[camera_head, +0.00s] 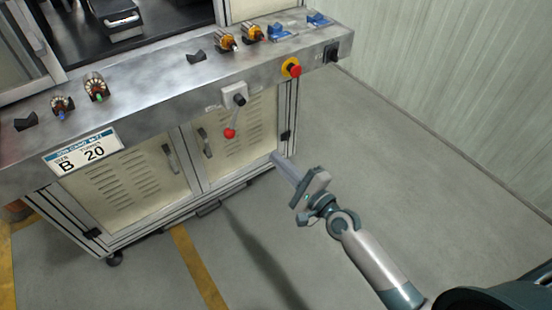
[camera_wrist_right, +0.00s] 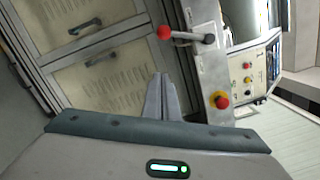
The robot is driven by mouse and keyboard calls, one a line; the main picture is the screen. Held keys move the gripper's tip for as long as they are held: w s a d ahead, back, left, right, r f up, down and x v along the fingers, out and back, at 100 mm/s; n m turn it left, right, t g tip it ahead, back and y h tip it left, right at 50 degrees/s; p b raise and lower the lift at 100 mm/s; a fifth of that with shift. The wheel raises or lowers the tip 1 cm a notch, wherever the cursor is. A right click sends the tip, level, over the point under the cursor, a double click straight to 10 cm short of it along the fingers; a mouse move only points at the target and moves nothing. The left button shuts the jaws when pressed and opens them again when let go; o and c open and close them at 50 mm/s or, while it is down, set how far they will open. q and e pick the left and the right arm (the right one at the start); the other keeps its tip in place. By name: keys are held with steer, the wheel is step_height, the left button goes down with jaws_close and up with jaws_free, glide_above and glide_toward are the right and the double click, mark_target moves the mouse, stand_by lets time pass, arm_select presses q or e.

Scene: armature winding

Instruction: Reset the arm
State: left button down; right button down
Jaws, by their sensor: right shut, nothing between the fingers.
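My right arm comes in from the lower right in the head view. Its gripper (camera_head: 276,158) is shut and empty, in front of the machine's right cabinet door, below the panel. In the right wrist view the closed fingers (camera_wrist_right: 161,98) point toward the cabinet and the panel's edge. A lever with a red ball (camera_head: 230,133) hangs from a white mount on the panel front, up and left of the fingertips. The lever also shows in the right wrist view (camera_wrist_right: 187,36), apart from the fingers. My left gripper is not in view.
The machine's metal panel (camera_head: 160,85) carries a red emergency button (camera_head: 291,68), orange-topped and blue parts, and black switches. A label reading B 20 (camera_head: 83,152) is on its front. Below are louvred doors with handles (camera_head: 169,158). The grey floor (camera_head: 400,150) to the right is clear up to the wall.

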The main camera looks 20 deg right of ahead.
steer(key=s+d+f+n+g+h, duration=0.1)
steer(key=s+f+n, duration=0.15)
steer(key=f, duration=0.65)
steer(key=s+f+n+g+h, duration=0.2)
steer(key=f+n, duration=0.1)
steer(key=f, duration=0.5)
steer(key=s+d+f+n+g+h, duration=0.1)
steer(key=s+f+n, duration=0.2)
steer(key=f, duration=0.6)
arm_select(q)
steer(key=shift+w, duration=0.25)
arm_select(e)
steer(key=s+f+n+g+h, duration=0.1)
steer(key=s+f+n+g, duration=0.4)
steer(key=s+f+n, duration=0.7)
steer(key=s+f, duration=0.9)
steer(key=s, duration=0.1)
steer(key=shift+a+f+h, duration=0.25)
steer(key=shift+f+h, duration=0.05)
steer(key=shift+h, duration=0.1)
steer(key=shift+n, duration=0.25)
